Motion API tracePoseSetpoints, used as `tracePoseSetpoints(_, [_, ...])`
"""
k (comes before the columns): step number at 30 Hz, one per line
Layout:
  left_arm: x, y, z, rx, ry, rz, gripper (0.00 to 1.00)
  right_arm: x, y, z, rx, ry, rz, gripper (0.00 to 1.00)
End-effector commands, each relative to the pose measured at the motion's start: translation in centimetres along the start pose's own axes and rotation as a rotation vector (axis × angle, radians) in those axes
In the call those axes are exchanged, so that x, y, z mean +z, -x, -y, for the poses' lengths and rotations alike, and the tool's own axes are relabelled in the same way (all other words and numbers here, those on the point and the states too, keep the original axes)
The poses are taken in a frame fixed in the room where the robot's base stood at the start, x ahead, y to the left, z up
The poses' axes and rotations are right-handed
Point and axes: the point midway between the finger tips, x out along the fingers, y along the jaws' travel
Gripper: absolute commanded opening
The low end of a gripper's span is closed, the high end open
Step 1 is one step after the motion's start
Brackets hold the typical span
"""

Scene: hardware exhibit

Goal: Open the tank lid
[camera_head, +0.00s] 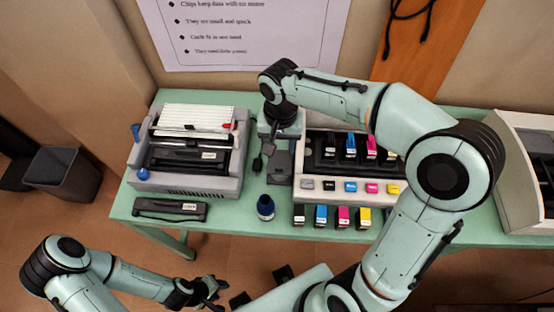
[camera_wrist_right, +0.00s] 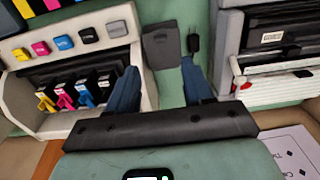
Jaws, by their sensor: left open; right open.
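A flat dark grey panel (camera_head: 280,166), which looks like the tank lid, lies shut beside the cartridge printer in the head view. It also shows in the right wrist view (camera_wrist_right: 160,46), just beyond my fingertips. My right gripper (camera_wrist_right: 162,80) is open with nothing between its two blue-grey fingers. In the head view my right wrist (camera_head: 284,112) hides most of that gripper, which is over the panel's back end. I cannot tell whether it touches. My left gripper (camera_head: 208,294) is open and empty, low in front of the table.
The cartridge printer (camera_head: 308,170) has coloured cartridges and square buttons. Loose cartridges (camera_head: 320,215) line the table's front.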

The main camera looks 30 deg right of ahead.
Motion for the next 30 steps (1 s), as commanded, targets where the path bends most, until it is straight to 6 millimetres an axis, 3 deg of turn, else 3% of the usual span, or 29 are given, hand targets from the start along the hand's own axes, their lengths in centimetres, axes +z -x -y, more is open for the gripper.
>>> tracePoseSetpoints(9, [0.5,-1.0,0.5,-0.003,0.003,0.007,0.43,0.1,-7.1,-0.1,0.004,0.001,0.007,0.51])
tracePoseSetpoints(15, [0.6,-1.2,0.6,-0.003,0.003,0.008,0.43,0.1,-10.1,0.0,0.002,0.001,0.005,0.51])
tracePoseSetpoints(21, [0.6,-1.3,0.7,-0.003,0.003,0.009,0.43,0.0,-11.2,0.0,0.000,0.001,0.002,0.51])
tracePoseSetpoints(29, [0.6,-1.3,0.7,-0.003,0.003,0.009,0.43,0.0,-11.3,0.0,-0.001,0.001,0.001,0.51])
tracePoseSetpoints(30, [0.6,-1.3,0.7,-0.003,0.003,0.009,0.43,0.0,-11.3,0.0,-0.001,0.001,0.001,0.41])
